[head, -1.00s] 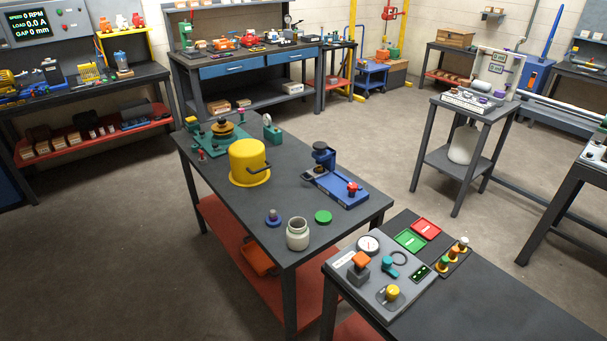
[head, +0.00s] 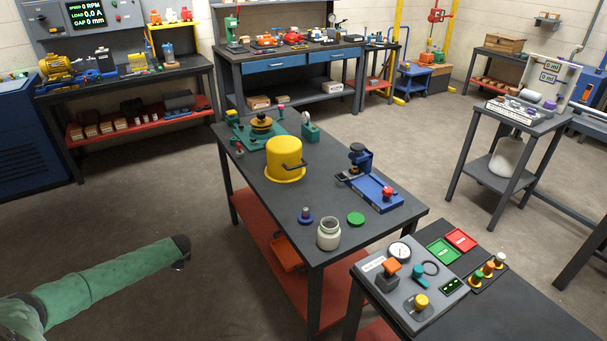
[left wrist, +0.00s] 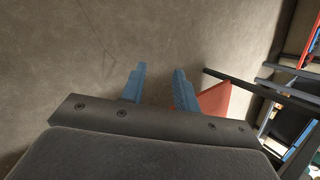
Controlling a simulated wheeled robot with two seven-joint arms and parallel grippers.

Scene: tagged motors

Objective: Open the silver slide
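I cannot clearly make out a silver slide in either view. My left arm reaches in from the lower left of the head view in a green sleeve, over the floor and left of the middle table, ending in a dark tip. Its fingers do not show there. In the left wrist view my left gripper (left wrist: 158,80) has two blue fingers apart with nothing between them, with bare floor behind. My right gripper is not in view.
The middle table (head: 290,215) holds a yellow bucket (head: 285,158), a blue stand (head: 375,185), a jar (head: 328,233) and a green disc (head: 355,219). A grey control panel (head: 405,290) lies at the near right. The left bench (head: 130,86) carries a yellow motor (head: 59,71). Floor between is clear.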

